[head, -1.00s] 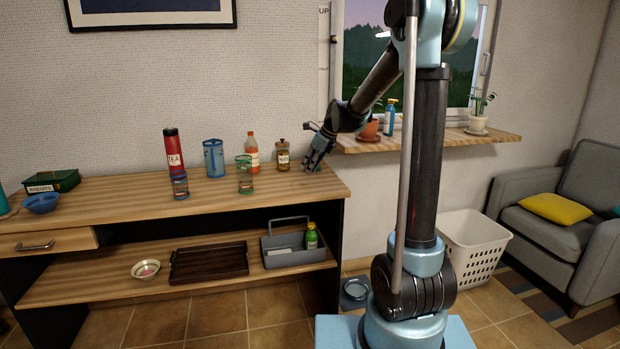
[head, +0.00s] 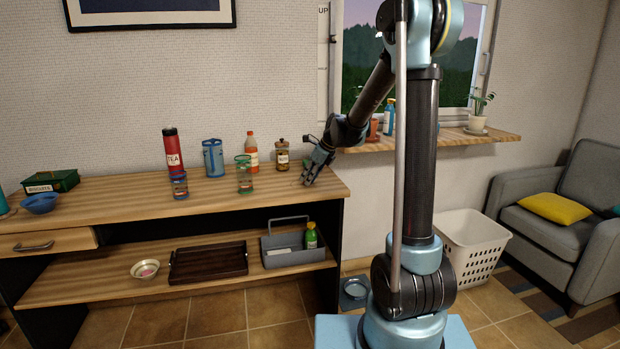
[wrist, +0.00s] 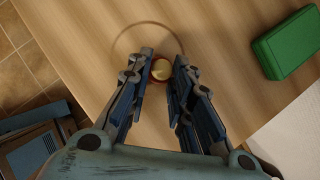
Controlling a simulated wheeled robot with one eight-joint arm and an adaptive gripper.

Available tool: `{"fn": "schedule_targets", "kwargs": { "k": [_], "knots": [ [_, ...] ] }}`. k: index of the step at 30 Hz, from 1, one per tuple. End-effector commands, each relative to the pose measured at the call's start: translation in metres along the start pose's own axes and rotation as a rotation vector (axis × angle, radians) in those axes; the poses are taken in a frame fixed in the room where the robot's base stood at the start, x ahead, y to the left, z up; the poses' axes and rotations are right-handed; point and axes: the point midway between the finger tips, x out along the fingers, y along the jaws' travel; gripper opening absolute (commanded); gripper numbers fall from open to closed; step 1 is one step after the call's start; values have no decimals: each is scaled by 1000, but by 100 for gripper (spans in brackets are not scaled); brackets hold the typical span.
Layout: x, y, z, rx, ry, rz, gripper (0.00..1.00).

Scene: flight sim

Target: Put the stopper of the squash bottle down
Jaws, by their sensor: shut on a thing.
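My gripper (head: 308,181) is over the right end of the wooden counter (head: 110,205), pointing down. In the wrist view my gripper (wrist: 161,62) is shut on a small round stopper (wrist: 161,71), pale yellow in the middle with a reddish rim. The stopper is low over the wood; I cannot tell whether it touches. In the head view the fingers hide it.
A corked jar (head: 282,157) stands just left of my gripper. A green box (wrist: 288,43) lies to the right in the wrist view, near the counter edge. A glass jar (head: 245,180), blue jug (head: 213,158) and red tea flask (head: 173,150) stand further left. Bare wood surrounds the stopper.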

Motion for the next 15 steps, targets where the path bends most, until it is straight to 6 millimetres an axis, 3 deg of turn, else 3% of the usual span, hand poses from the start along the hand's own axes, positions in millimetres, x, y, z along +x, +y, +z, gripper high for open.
{"fn": "schedule_targets", "kwargs": {
  "k": [7,8,10,15],
  "knots": [
    [4,1,-2,-1,2,1,10],
    [4,1,-3,-1,2,1,27],
    [4,1,-3,-1,3,1,42],
    [4,1,-3,-2,3,1,42]
  ]
}}
